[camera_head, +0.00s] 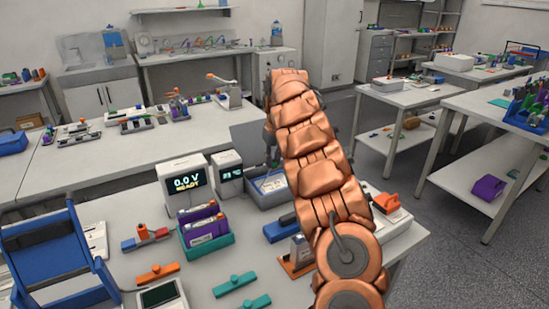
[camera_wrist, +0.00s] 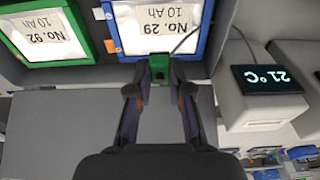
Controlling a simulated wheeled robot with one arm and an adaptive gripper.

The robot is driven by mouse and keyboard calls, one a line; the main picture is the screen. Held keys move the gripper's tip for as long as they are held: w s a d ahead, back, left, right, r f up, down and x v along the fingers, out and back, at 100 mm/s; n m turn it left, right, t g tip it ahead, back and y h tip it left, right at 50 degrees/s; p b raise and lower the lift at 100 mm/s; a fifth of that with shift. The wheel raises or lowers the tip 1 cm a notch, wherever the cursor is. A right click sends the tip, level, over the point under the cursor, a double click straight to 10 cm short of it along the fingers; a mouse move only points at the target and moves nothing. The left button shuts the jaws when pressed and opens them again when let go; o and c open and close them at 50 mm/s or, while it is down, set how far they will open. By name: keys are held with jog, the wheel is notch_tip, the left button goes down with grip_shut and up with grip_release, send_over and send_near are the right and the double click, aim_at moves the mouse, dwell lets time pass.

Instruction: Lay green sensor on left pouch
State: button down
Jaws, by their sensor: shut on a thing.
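In the wrist view, my gripper (camera_wrist: 159,88) is shut on a small green sensor (camera_wrist: 158,68). A thin dark cable shows beyond the sensor. The sensor appears at the near edge of a blue-framed pouch (camera_wrist: 157,30) labelled No. 29, 10 Ah, upside down in this view. I cannot tell whether it touches the frame. A green-framed pouch (camera_wrist: 44,36) labelled No. 92, 10 Ah, lies to the left in the picture. In the head view my arm hides the gripper, the sensor and the pouch labels.
A thermometer box (camera_wrist: 272,78) reading 21 °C stands right of the gripper in the wrist view. In the head view, a meter (camera_head: 187,185) reads 0.0 V READY. A green tray (camera_head: 208,240) holds purple cells. Several teal and orange pieces lie on the front bench.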

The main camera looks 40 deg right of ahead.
aim_at(273, 182)
jog(key=shift+f+b, duration=0.7)
jog(key=shift+f, duration=2.1)
jog(key=shift+b, duration=0.7)
jog(key=shift+f+b, duration=0.5)
jog(key=shift+f, duration=0.15)
jog(key=c, duration=1)
grip_release()
jog(key=shift+r, duration=0.1)
jog(key=r, duration=0.4)
jog(key=s+r, duration=0.1)
jog(key=r, duration=0.6)
jog(key=shift+s+a+r, duration=0.2)
jog(key=shift+s+r, duration=0.2)
